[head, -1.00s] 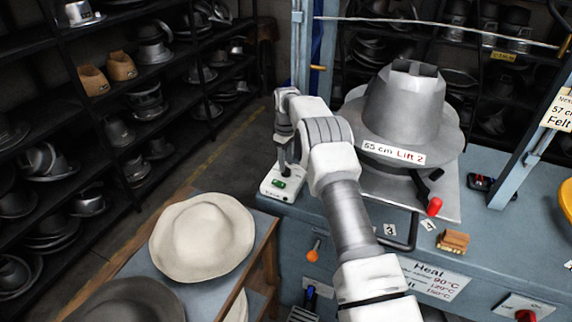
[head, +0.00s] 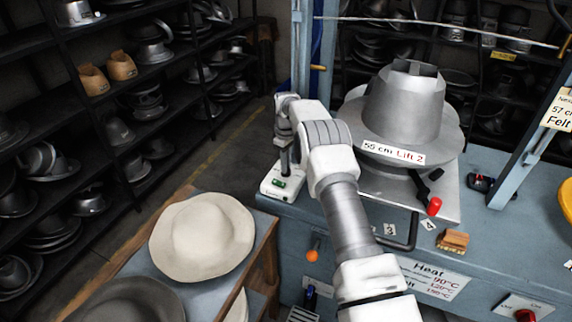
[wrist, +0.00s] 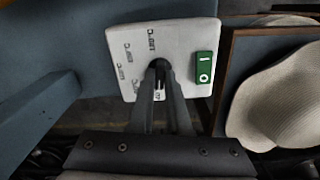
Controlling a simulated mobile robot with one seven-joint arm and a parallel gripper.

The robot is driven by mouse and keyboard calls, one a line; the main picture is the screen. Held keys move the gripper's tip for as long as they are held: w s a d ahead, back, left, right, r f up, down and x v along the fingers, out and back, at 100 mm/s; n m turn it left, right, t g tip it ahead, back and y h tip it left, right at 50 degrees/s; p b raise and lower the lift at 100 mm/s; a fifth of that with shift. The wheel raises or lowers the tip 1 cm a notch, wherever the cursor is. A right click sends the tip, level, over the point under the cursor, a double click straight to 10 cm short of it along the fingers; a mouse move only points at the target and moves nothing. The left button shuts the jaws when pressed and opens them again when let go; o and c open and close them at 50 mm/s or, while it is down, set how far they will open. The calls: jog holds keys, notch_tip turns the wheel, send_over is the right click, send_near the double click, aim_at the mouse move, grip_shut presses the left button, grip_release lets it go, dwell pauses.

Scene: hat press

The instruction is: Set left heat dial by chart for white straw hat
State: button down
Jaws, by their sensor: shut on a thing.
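In the head view my gripper (head: 284,165) points down at the plate (head: 270,186) on the blue bench's left corner. The heat chart (head: 434,279) lists 90, 120 and 150°C, its row names partly hidden by my arm. The white straw hat (head: 200,240) lies on a side table.
A grey metal hat form (head: 404,105) labelled "55 cm Lift 2" stands right of my arm. A red-tipped lever (head: 434,205) and a wooden brush (head: 453,241) are near it. A red switch (head: 524,315) is at the lower right. Shelves of forms line the left wall.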

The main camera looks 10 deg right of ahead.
jog(key=shift+m, duration=0.3)
jog(key=m+b, duration=0.1)
jog(key=m, duration=0.1)
jog(key=shift+m+b, duration=0.3)
jog(key=shift+b, duration=0.1)
jog(key=shift+m+b, duration=0.45)
jog(key=shift+m, duration=1.75)
jog(key=c, duration=0.9)
grip_release()
notch_tip(320, 180, up, 18)
jog(key=p, duration=0.2)
jog(key=shift+f+p, duration=0.25)
jog(key=shift+p, duration=0.05)
